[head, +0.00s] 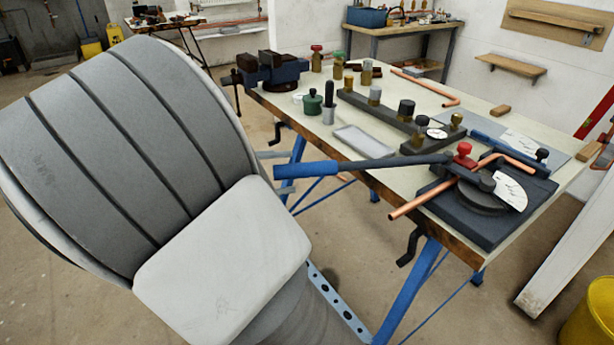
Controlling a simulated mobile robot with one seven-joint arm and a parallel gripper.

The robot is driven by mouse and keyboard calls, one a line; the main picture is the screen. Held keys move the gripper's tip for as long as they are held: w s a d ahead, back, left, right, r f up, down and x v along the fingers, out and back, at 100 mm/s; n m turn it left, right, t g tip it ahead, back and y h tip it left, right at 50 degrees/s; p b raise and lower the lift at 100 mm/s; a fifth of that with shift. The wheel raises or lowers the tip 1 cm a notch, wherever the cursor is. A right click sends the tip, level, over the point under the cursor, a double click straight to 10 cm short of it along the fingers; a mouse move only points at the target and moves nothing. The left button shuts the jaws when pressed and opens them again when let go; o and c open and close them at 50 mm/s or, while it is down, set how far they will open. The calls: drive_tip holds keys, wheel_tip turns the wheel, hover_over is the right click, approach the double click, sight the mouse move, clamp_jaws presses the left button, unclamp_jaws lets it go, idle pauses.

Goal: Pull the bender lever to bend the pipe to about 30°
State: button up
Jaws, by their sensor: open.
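The pipe bender (478,200) is fixed on a dark base plate at the near right of the workbench. Its lever has a blue grip (306,170) that sticks out left past the bench's front edge; a dark bar runs from it to the bender head. A red knob (464,153) stands on top. A white angle scale (510,191) lies beside the round former. A copper pipe (412,206) passes through the bender, its near end over the front edge; its far part turns right behind the former. I cannot read the angle. My gripper is out of view; my large grey arm link fills the left.
The workbench (428,98) carries a vise (271,70), a grey tray (360,141), a dark rail with fittings and another bent copper pipe (425,88). A yellow bucket (588,314) stands at the lower right. Clamp handles hang below the front edge.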

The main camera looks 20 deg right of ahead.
sight(307, 170)
drive_tip(key=b+x, duration=0.1)
drive_tip(key=x, duration=0.5)
clamp_jaws()
idle(1.3)
